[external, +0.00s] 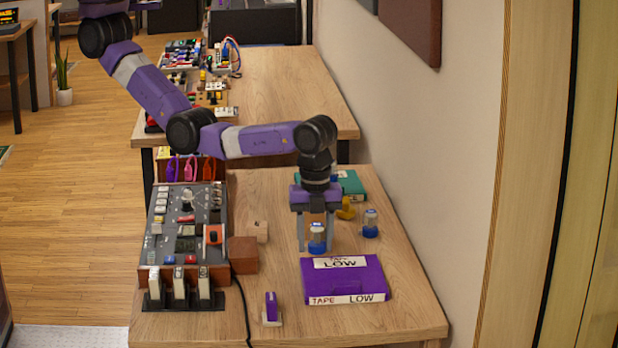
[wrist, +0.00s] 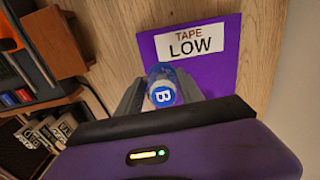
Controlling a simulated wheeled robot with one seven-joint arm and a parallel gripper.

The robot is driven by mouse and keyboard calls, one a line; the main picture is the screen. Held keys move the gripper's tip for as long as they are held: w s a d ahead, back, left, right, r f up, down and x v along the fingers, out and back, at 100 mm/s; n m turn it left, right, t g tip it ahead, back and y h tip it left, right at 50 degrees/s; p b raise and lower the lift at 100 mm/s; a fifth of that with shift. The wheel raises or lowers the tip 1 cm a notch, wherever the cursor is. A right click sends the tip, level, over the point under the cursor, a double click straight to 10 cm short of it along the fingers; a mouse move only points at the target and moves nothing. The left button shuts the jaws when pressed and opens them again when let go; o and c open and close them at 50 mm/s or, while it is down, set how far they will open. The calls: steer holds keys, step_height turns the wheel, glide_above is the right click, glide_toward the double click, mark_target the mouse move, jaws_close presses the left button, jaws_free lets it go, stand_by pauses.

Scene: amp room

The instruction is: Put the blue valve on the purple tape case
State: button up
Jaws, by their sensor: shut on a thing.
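The purple tape case (external: 365,282), labelled "TAPE LOW", lies flat near the front of the table. In the wrist view it (wrist: 222,75) is just beyond my fingers. My gripper (external: 316,240) points down behind the case. It is shut on a small blue valve (external: 317,246) with a clear body and a pale top. I cannot tell whether the valve touches the table. A similar blue-based valve (external: 370,224) stands to the right of my gripper.
A control console (external: 185,235) with levers stands on the left. A purple-and-white piece (external: 271,309) stands left of the case.

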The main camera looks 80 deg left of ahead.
mark_target(316, 225)
steer(key=shift+f, duration=2.25)
steer(key=shift+f, duration=0.15)
steer(key=o, duration=1.4)
step_height(316, 225, up, 12)
steer(key=shift+r, duration=0.2)
